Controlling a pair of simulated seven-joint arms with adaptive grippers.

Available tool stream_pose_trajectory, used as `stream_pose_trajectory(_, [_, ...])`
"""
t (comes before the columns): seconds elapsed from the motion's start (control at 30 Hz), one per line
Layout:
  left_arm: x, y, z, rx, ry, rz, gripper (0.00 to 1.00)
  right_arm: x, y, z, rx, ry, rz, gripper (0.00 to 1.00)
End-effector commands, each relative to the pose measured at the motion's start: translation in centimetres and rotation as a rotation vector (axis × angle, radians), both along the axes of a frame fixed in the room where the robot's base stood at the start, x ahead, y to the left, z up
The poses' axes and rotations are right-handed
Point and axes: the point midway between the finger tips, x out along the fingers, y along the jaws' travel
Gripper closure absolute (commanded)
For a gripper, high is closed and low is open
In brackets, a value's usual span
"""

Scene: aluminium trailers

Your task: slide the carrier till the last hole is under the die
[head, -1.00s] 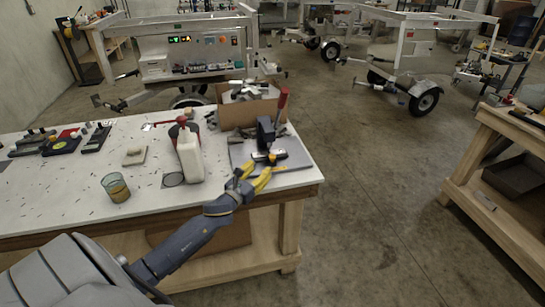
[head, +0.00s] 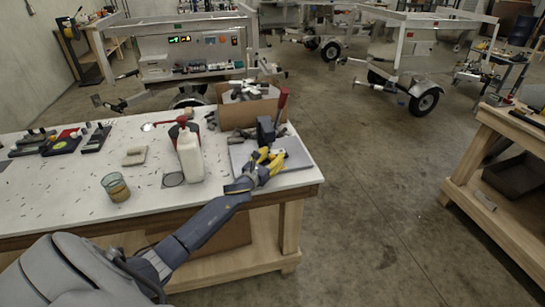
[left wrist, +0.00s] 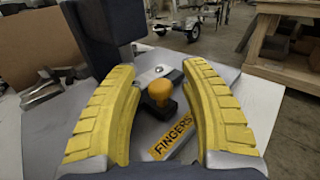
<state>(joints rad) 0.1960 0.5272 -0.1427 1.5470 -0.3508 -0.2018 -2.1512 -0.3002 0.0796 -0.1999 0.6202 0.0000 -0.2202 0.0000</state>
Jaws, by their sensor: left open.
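The press (head: 265,130) is a dark upright body with a red-handled lever (head: 283,98), standing on a grey plate (head: 297,152) near the bench's right end. Its dark column (left wrist: 95,30) rises at upper left in the left wrist view. There, an orange knob (left wrist: 160,90) on a dark block, apparently the carrier's handle, has a bright metal strip (left wrist: 152,73) behind it. My left gripper (head: 270,160) is open, its yellow fingers on either side of the knob; I cannot tell if they touch it. The die and the carrier's holes cannot be made out. My right gripper is out of view.
A cardboard box (head: 248,106) of parts stands behind the press. A white bottle (head: 189,155) and a glass (head: 116,187) stand left of my left arm. A yellow "FINGERS" label (left wrist: 172,138) lies below the knob. Open floor lies to the right.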

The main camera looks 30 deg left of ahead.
Motion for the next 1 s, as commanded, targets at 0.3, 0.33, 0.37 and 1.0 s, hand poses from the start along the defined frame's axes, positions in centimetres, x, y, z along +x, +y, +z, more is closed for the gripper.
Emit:
stream_pose_trajectory(0.3, [-0.01, 0.0, 0.0, 0.0, 0.0, 0.0, 0.64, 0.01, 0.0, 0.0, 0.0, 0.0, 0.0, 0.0])
stream_pose_trajectory(0.33, [-0.01, 0.0, 0.0, 0.0, 0.0, 0.0, 0.67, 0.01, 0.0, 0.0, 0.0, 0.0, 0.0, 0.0])
stream_pose_trajectory(0.37, [-0.02, 0.01, 0.0, 0.0, 0.0, 0.0, 0.71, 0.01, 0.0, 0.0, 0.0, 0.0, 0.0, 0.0])
stream_pose_trajectory(1.0, [0.05, -0.07, 0.32, -0.001, -0.006, -0.002, 1.0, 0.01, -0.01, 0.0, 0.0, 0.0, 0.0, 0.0])
